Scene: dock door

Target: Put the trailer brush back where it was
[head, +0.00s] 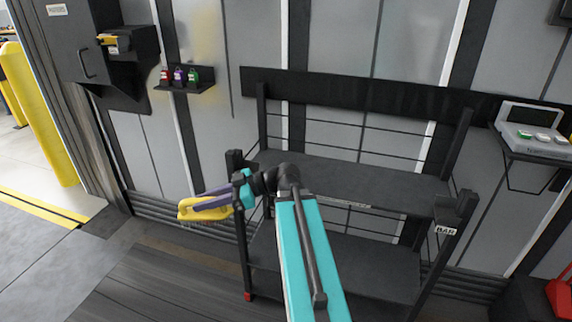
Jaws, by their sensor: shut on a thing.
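My gripper (208,201) is at the left of the rack in the head view, with its purple fingers shut on a yellow object, which I take to be the trailer brush (187,214). The brush is held in the air, out past the rack's front left post. Part of it is hidden by the fingers. The black rack (350,174) has an upper and a lower shelf, and both look empty where they show. My arm hides part of the rack's middle.
A light control box (530,138) sits on a bracket at right. A yellow post (38,115) stands by the door. Floor at lower left is clear.

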